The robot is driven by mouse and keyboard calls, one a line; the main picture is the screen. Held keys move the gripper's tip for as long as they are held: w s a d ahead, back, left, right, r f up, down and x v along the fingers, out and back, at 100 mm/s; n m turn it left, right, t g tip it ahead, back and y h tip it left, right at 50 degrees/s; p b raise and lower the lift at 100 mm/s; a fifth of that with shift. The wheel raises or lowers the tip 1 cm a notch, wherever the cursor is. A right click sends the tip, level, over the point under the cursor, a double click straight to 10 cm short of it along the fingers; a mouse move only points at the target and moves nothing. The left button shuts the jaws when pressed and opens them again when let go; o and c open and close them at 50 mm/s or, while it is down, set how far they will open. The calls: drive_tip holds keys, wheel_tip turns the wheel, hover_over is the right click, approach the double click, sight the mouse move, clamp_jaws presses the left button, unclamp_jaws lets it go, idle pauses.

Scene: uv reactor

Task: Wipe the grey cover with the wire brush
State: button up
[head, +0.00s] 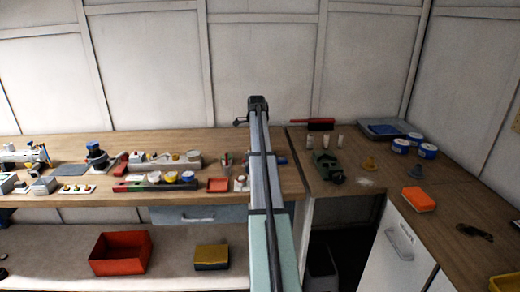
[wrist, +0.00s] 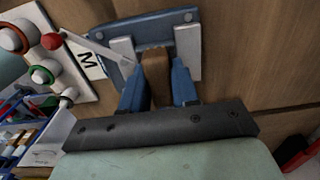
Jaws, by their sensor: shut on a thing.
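In the wrist view, my gripper (wrist: 158,82) has its blue fingers closed on a brown, wood-coloured handle (wrist: 155,65). It may be the wire brush; no bristles show. Just beyond the fingers is a blue plate (wrist: 150,28) with light grey pieces at both sides of the handle. I cannot tell whether the handle touches the plate.
Left of my gripper are a white rack with round knobs (wrist: 42,75) and a label marked M (wrist: 85,62). A red tray (head: 218,185) lies left of my arm. A red-handled brush (head: 313,122), green device (head: 327,165) and orange sponge (head: 419,199) are on the right counter.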

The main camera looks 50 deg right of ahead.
drive_tip(key=shift+w+a, duration=1.15)
wheel_tip(320, 180, up, 8)
drive_tip(key=shift+r, duration=0.15)
